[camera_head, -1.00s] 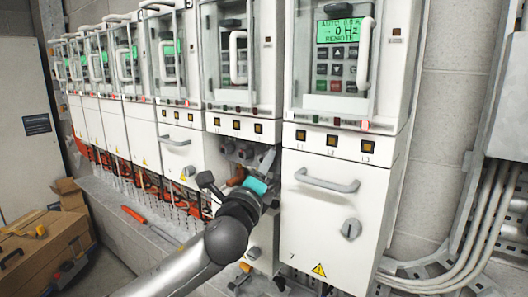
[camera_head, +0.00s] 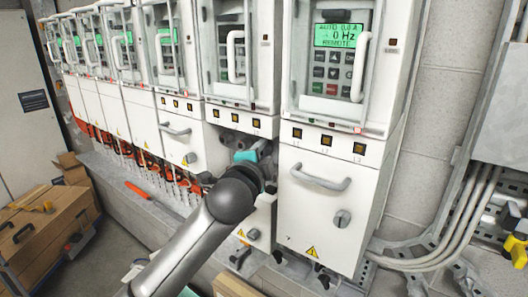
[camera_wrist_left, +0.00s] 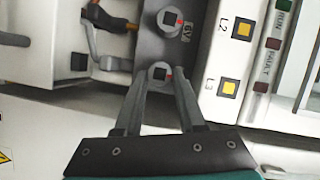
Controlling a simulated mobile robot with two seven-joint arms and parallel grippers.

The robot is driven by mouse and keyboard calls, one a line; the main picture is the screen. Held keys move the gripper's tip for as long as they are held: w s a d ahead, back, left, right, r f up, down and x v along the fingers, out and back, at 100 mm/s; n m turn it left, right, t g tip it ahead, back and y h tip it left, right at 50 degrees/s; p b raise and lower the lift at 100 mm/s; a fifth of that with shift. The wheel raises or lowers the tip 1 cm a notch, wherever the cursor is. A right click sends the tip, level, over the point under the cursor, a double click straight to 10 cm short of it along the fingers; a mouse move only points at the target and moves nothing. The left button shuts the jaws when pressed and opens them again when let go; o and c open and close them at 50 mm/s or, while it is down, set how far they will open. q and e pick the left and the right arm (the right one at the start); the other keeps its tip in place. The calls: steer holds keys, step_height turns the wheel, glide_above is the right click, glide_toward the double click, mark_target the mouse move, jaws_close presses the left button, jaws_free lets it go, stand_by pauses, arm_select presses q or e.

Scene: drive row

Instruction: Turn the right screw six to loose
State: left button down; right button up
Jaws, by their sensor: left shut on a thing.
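The sixth drive (camera_head: 225,60) is the cabinet left of the one marked 7, with its recess uncovered below the square lamps. My left gripper (camera_head: 248,155) reaches into this recess. In the left wrist view, my left gripper's fingers (camera_wrist_left: 160,88) close around the right screw (camera_wrist_left: 160,72), a grey round head with a small red mark, on the side of lamp L3. Another such screw (camera_wrist_left: 171,20) sits apart from the fingers, further up in that view. My right gripper is not in view.
Drive seven (camera_head: 330,190), with a handle and knob, stands close right of my gripper. A row of drives runs away to the left. An orange-handled tool (camera_head: 138,190) lies on the ledge. A wooden box (camera_head: 45,230) stands at lower left; conduits (camera_head: 465,215) run at right.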

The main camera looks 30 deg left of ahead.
arm_select(q)
steer(key=shift+a+r+n, duration=0.2)
steer(key=shift+r+n, duration=0.1)
steer(key=shift+n, duration=0.2)
steer(key=c, duration=0.5)
jaws_free()
steer(key=shift+f, duration=0.1)
